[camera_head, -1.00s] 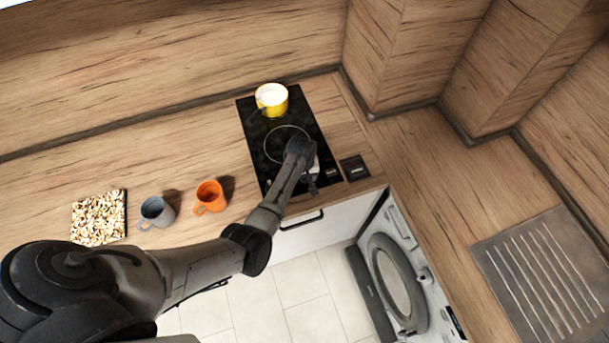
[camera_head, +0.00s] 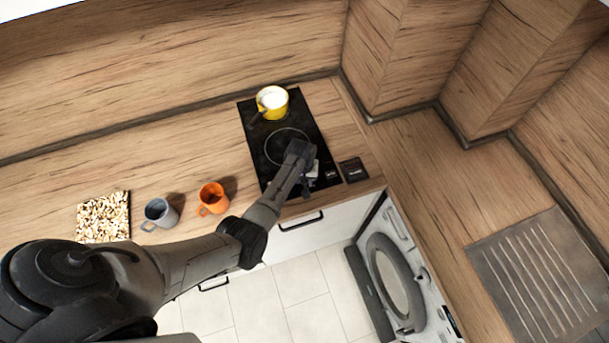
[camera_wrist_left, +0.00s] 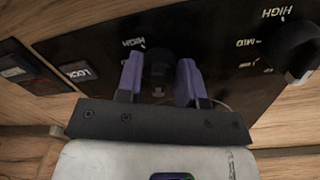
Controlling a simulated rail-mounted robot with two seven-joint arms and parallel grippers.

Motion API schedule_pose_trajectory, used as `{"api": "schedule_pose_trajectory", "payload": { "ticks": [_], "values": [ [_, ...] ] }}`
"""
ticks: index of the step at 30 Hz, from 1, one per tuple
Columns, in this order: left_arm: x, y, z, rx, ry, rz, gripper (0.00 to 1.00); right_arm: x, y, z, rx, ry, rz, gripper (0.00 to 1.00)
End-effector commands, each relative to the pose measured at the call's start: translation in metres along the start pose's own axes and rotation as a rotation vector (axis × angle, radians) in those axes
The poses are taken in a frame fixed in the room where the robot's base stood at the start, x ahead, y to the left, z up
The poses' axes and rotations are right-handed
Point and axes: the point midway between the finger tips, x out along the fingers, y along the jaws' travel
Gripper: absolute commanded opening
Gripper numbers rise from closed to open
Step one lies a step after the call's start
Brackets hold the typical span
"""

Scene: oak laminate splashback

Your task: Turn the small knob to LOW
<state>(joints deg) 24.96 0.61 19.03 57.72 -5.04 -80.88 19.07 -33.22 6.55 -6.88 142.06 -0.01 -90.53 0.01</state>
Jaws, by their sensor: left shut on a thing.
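The small knob (camera_wrist_left: 158,68) is dark and sits on the black hob panel, between the two purple fingers of my left gripper (camera_wrist_left: 160,80) in the left wrist view. The gripper is shut on it. A HIGH label shows just left of the knob; its pointer and its LOW mark are not clear. A larger dark knob (camera_wrist_left: 298,58) is at the right, with HIGH and MID marks beside it. In the head view my left gripper (camera_head: 308,188) is at the front end of the black hob (camera_head: 272,158), and my arm hides the knobs. My right gripper is not in view.
A yellow pot (camera_head: 272,104) stands on the hob's rear. An orange mug (camera_head: 212,198), a grey mug (camera_head: 158,214) and a speckled board (camera_head: 103,217) are on the counter to the left. A small dark switch panel (camera_head: 353,170) lies right of the hob.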

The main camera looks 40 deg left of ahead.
Motion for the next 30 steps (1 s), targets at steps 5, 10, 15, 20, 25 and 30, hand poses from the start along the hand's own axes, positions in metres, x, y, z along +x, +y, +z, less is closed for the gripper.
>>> {"api": "schedule_pose_trajectory", "payload": {
  "ticks": [5,10,15,20,25,30],
  "values": [
    [-0.004,-0.001,-0.001,0.16,-0.007,-0.002,0.11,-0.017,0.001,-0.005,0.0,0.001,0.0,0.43],
    [-0.003,-0.002,-0.001,0.307,-0.013,-0.003,0.11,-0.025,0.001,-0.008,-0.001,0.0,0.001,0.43],
    [-0.002,-0.002,-0.001,0.433,-0.019,-0.002,0.11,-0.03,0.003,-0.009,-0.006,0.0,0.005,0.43],
    [-0.001,-0.002,-0.002,0.526,-0.023,-0.002,0.11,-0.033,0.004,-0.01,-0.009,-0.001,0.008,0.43],
    [-0.001,-0.001,-0.002,0.594,-0.026,0.0,0.11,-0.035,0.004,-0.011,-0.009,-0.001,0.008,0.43],
    [-0.001,-0.002,-0.002,0.631,-0.026,-0.001,0.11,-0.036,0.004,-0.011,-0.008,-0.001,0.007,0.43]
  ]
}}
